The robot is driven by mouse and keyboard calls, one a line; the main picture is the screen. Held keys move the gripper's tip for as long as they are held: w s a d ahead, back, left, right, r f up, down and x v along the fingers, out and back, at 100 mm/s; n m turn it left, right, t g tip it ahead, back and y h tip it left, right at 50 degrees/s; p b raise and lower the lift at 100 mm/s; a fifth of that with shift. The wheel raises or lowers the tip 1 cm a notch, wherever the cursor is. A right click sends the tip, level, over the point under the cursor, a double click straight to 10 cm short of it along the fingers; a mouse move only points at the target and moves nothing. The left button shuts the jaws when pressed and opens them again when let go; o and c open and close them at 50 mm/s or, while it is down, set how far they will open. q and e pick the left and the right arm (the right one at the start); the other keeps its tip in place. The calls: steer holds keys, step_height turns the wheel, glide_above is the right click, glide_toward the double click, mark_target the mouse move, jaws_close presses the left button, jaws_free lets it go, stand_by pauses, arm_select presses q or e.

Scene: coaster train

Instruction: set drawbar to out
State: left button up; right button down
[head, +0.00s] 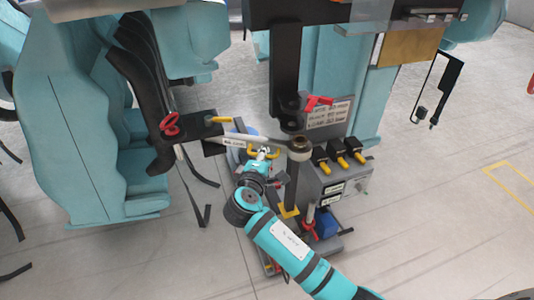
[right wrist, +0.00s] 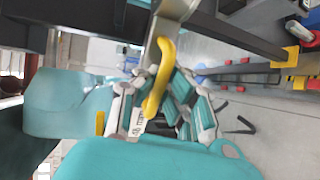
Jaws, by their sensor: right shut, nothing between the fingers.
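The drawbar (head: 245,139), a pale grey bar with a small label, runs level from the dark bracket on the left car to a round metal eye (head: 299,147) on the coupling post. A yellow handle (head: 263,153) hangs below the drawbar; a yellow handle is also large in the right wrist view (right wrist: 160,76). My right gripper (head: 264,154) is at this handle, under the bar, and is shut with nothing held. In the right wrist view the handle crosses in front of its fingers, so contact is unclear. My left gripper is not in view.
A red knob (head: 170,125) and a yellow lever (head: 218,119) are on the left bracket. A red handle (head: 318,103) and several yellow-tipped black switches (head: 338,153) are right of the post. Teal seats (head: 90,130) stand left; the floor at right is open.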

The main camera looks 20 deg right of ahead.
steer(key=shift+s+a+m+g+h+b, duration=0.45)
steer(key=shift+s+a+m+g+h, duration=0.25)
steer(key=shift+s+a+m+h, duration=0.25)
steer(key=c, duration=2)
jaws_free()
steer(key=shift+c, duration=0.2)
steer(key=o, duration=0.7)
steer(key=shift+c, duration=0.2)
